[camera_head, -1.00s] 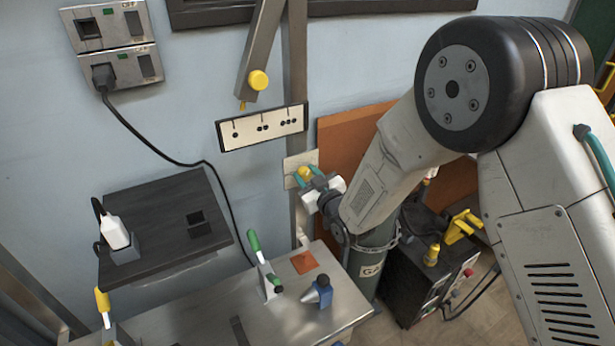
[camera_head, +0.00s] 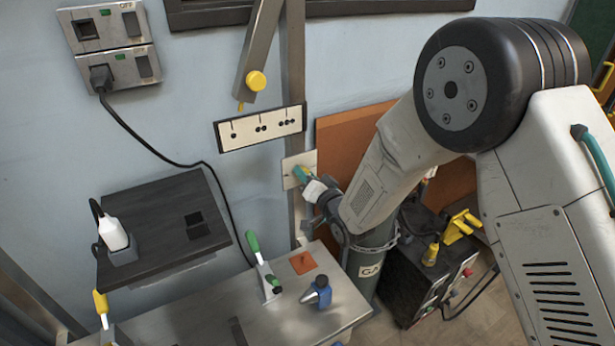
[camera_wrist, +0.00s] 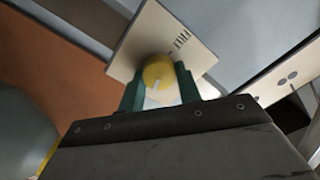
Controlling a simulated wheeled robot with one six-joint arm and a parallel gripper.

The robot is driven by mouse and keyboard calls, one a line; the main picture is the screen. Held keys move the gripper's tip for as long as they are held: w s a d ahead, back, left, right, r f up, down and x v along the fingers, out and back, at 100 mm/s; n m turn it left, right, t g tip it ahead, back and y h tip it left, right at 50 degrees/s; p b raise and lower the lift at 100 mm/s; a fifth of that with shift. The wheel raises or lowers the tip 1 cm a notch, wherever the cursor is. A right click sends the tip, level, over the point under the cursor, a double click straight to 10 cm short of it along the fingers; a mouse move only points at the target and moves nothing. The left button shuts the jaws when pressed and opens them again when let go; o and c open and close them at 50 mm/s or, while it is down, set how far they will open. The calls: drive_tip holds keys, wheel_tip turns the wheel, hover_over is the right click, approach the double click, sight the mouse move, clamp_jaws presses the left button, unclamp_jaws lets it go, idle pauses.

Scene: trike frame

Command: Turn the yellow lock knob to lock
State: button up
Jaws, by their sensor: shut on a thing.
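The yellow lock knob (camera_wrist: 158,70) sits on a pale plate (camera_wrist: 150,38) with small dark markings, seen in the wrist view. A light pointer mark shows on the knob's face. My gripper (camera_wrist: 159,82) has its green fingers on either side of the knob, shut on it. In the head view, my gripper (camera_head: 303,176) is at the plate (camera_head: 289,180) on the upright post, and the knob is hidden behind the fingers and wrist.
A dotted label strip (camera_head: 260,128) is on the wall just above the plate. Below are a metal bench (camera_head: 215,310), a green-handled clamp (camera_head: 264,272) and a blue tool (camera_head: 319,293). A gas cylinder (camera_head: 370,262) stands close under my wrist.

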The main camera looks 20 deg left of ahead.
drive_tip(key=shift+s+f+m, duration=0.1)
drive_tip(key=shift+f+m, duration=0.05)
drive_tip(key=shift+m, duration=0.65)
drive_tip(key=shift+f+m, duration=0.1)
drive_tip(key=shift+m, duration=0.7)
drive_tip(key=o, duration=1)
drive_tip(key=shift+r, duration=0.1)
drive_tip(key=v, duration=0.8)
